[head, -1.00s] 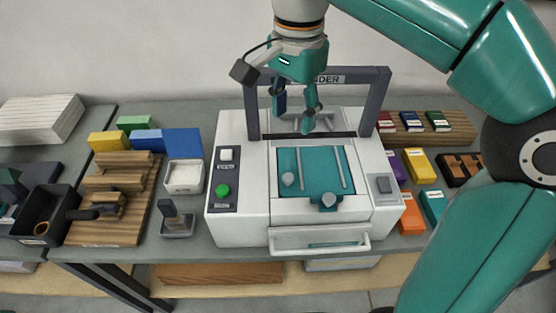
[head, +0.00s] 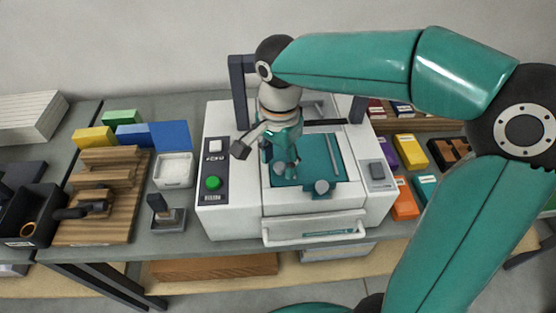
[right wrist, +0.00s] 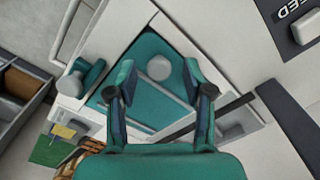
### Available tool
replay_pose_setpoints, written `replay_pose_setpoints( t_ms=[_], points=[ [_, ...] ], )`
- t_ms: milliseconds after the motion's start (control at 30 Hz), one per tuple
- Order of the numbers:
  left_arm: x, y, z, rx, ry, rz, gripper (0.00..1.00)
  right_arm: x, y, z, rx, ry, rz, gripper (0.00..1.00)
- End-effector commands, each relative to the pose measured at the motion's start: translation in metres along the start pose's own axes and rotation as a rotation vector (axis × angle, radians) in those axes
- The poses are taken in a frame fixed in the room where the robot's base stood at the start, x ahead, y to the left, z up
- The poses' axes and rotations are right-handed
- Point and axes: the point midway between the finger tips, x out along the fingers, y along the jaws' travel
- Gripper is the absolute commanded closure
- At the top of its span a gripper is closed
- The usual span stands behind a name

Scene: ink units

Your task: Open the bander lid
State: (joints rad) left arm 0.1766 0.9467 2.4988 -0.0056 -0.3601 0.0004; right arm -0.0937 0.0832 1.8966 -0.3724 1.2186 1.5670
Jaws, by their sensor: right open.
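The bander (head: 228,222) is a white machine on the bench. A teal panel (head: 314,153) is set in its top, with a grey round knob (head: 279,168) on its left part and another grey knob (head: 321,187) at its front edge. I cannot tell which part is the lid. My right gripper (head: 281,158) is open and points down over the panel's left part. In the right wrist view the round knob (right wrist: 159,67) shows between the open fingers (right wrist: 158,80); contact is not visible. The front knob (right wrist: 70,85) lies outside them. My left gripper is not in view.
A dark frame (head: 239,92) rises at the bander's back, partly hidden by my right arm. A green button (head: 213,183) sits on its left side and a drawer-like handle (head: 315,232) at its front. A grey stamp holder (head: 166,218) and coloured boxes (head: 405,198) flank it.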

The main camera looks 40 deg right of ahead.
Motion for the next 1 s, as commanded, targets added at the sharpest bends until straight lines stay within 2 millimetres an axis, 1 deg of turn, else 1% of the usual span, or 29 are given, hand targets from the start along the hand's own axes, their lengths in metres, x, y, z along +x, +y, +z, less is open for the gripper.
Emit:
replay_pose_setpoints(
  t_ms=[100, 333, 633, 867, 900, 1000],
  points=[
    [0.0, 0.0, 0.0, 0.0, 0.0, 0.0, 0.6, 0.0039, 0.0006, 0.0, 0.0, 0.0, 0.002, 0.49],
    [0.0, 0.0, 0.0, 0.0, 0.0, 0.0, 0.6, 0.004, 0.0005, -0.0001, 0.001, 0.0, 0.001, 0.49],
    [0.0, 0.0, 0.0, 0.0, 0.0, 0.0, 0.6, 0.0035, 0.0002, -0.0003, 0.001, 0.0, -0.001, 0.99],
    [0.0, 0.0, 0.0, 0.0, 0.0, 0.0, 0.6, 0.0032, -0.0002, -0.0005, 0.002, 0.0, -0.003, 1.0],
    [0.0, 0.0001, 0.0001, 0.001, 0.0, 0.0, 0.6, 0.003, -0.0013, 0.0035, 0.001, -0.001, -0.004, 1.0],
    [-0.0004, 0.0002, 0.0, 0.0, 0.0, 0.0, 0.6, 0.0022, -0.0019, 0.0009, 0.002, -0.004, -0.008, 1.0]
  ],
)
